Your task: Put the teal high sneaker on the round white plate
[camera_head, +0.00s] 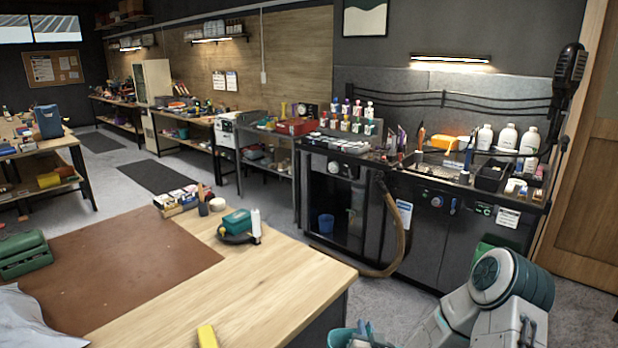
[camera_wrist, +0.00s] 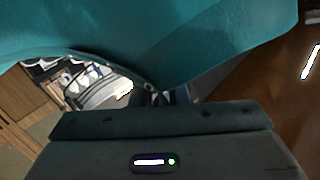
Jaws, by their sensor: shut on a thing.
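The teal sneaker (camera_wrist: 165,35) fills the top of the wrist view, very close to the camera. Only a smooth teal side and its curved dark lower edge show. My gripper (camera_wrist: 160,97) is shut on it; the dark gripper body spans the bottom of that view, and the fingertips are mostly hidden. I cannot make out the round white plate in either view.
A wooden table (camera_head: 270,275) with a brown mat (camera_head: 130,270) is in front. It bears a green case (camera_head: 22,255), a grey cloth (camera_head: 18,318), a yellow block (camera_head: 207,337) and a teal tool (camera_head: 237,222). A dark workbench (camera_head: 425,215) with bottles stands behind. Grey floor lies between.

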